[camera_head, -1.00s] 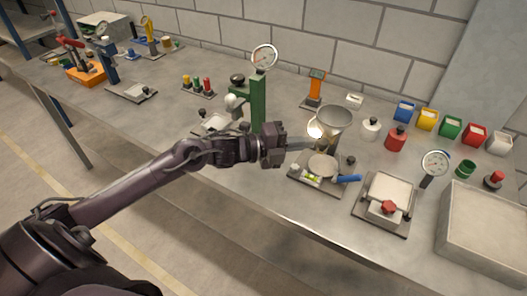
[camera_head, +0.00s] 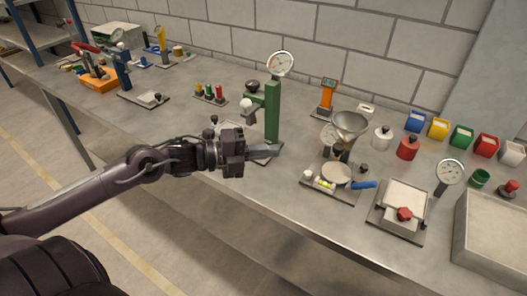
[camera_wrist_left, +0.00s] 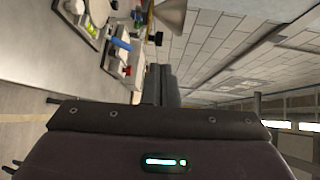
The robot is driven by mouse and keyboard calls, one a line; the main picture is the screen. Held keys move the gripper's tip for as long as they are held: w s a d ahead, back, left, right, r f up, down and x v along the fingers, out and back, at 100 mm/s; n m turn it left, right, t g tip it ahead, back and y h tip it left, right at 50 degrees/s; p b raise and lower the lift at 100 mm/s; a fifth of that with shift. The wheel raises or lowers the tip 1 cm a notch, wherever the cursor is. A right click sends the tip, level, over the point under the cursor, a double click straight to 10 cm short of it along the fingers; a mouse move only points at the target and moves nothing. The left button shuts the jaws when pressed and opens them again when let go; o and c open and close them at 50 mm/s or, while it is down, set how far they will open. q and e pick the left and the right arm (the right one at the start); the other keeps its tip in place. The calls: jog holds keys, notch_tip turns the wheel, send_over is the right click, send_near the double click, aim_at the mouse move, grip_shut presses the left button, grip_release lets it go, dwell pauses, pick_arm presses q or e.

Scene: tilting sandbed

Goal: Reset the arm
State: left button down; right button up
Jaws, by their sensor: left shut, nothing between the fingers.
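My left gripper (camera_head: 264,152) is shut and empty. It is held in front of the green dial-gauge stand (camera_head: 272,108), with its fingers pointing right and covering part of the stand's base. The tilting bed device (camera_head: 336,174), with a round plate, a level vial and a blue handle (camera_head: 362,184), stands to the right of the fingers, apart from them. In the left wrist view the shut fingers (camera_wrist_left: 161,84) show above the dark gripper body, and the blue handle (camera_wrist_left: 121,44) shows at upper left. My right gripper is not in view.
A metal funnel (camera_head: 350,124) stands behind the tilting bed. A plate with a red knob (camera_head: 404,214) and a large grey tray (camera_head: 490,262) lie to the right. Colored bins (camera_head: 438,128) line the back. The front edge of the bench below the gripper is clear.

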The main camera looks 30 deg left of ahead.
pick_arm(q)
jog(key=shift+s+a, duration=0.25)
jog(key=shift+s, duration=0.05)
